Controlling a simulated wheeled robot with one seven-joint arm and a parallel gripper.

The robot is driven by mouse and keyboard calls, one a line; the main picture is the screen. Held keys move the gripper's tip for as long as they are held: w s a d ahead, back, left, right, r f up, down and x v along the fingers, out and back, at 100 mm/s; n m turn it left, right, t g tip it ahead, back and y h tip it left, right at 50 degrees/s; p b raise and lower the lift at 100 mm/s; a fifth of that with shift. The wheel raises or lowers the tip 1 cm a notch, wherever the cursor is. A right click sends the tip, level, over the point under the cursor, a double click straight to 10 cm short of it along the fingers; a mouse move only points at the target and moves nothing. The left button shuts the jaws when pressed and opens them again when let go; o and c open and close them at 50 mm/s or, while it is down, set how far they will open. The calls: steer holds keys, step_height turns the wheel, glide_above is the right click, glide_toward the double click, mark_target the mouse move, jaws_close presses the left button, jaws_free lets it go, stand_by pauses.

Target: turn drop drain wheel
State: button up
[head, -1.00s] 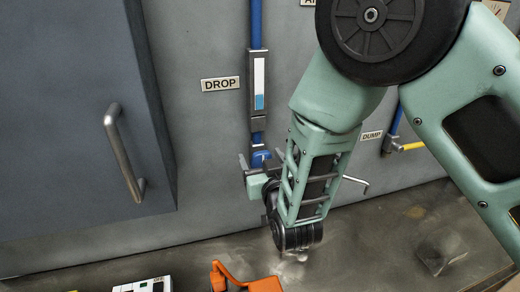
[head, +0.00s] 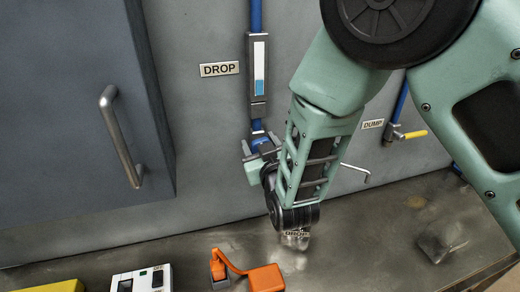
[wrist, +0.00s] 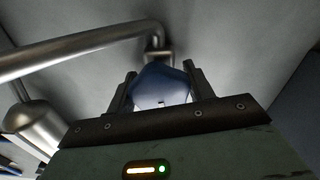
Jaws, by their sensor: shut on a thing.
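The blue drain wheel (head: 260,143) is on the DROP pipe, just below its sight glass (head: 258,65). The sight glass shows blue in its lower part. A DROP label (head: 220,69) is on the wall left of the glass. My gripper (head: 250,154) reaches the wheel from below and front, and my wrist partly hides it. In the wrist view, the blue wheel (wrist: 162,86) sits between the two dark fingers of my gripper (wrist: 160,92), which are shut on it. How far the wheel is turned cannot be told.
A grey cabinet with a metal handle (head: 121,135) stands at the left. A DUMP pipe with a yellow lever (head: 414,134) is at the right. An orange object (head: 264,278) and a white box (head: 142,280) are on the bench. A bent metal pipe (wrist: 85,52) runs near my fingers.

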steer(key=shift+n+b, duration=0.5)
steer(key=shift+n, duration=0.8)
steer(key=o, duration=1)
steer(key=shift+s, duration=0.1)
steer(key=shift+s+f+b, duration=0.1)
steer(key=shift+s+b, duration=0.2)
steer(key=shift+p+v, duration=3.65)
steer(key=shift+v, duration=4.7)
